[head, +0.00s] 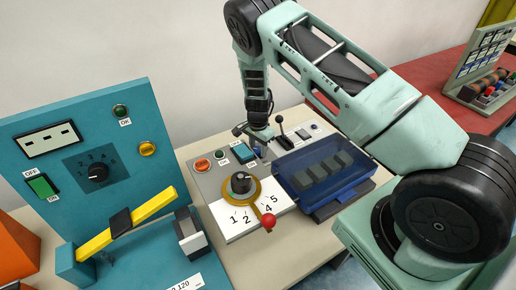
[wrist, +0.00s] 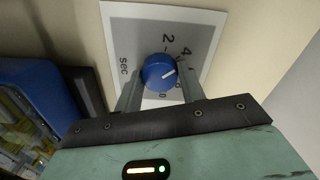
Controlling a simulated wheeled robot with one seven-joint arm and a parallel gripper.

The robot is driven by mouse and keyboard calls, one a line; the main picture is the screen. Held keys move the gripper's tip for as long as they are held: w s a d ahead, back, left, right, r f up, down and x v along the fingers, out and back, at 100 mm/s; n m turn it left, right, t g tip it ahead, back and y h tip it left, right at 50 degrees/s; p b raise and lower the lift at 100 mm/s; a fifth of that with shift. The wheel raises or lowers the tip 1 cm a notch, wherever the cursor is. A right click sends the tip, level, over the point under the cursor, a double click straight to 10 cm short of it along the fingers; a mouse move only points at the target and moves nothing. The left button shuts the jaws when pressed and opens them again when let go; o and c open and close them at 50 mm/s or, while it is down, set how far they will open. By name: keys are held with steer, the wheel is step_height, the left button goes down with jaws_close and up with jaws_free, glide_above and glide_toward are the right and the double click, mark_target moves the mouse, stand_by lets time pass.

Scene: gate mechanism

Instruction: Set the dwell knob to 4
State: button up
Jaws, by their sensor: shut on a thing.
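The pointer aims right and slightly up, below the direction of the 4. My gripper (wrist: 161,70) has one finger on each side of the knob and is shut on it. In the head view my gripper (head: 260,138) is at the back of the grey console, where the knob is mostly hidden.
A clear blue cover (head: 325,170) stands right of the knob. In front are a selector (head: 242,186) with a red ball lever and, behind the cover, a black lever (head: 281,126). A teal panel (head: 85,125) with another dial stands left. A wall is behind.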

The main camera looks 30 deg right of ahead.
mark_target(258, 149)
steer(key=o, duration=1)
steer(key=shift+c, duration=0.2)
step_height(258, 149, up, 18)
steer(key=b, duration=0.3)
steer(key=shift+f, duration=0.25)
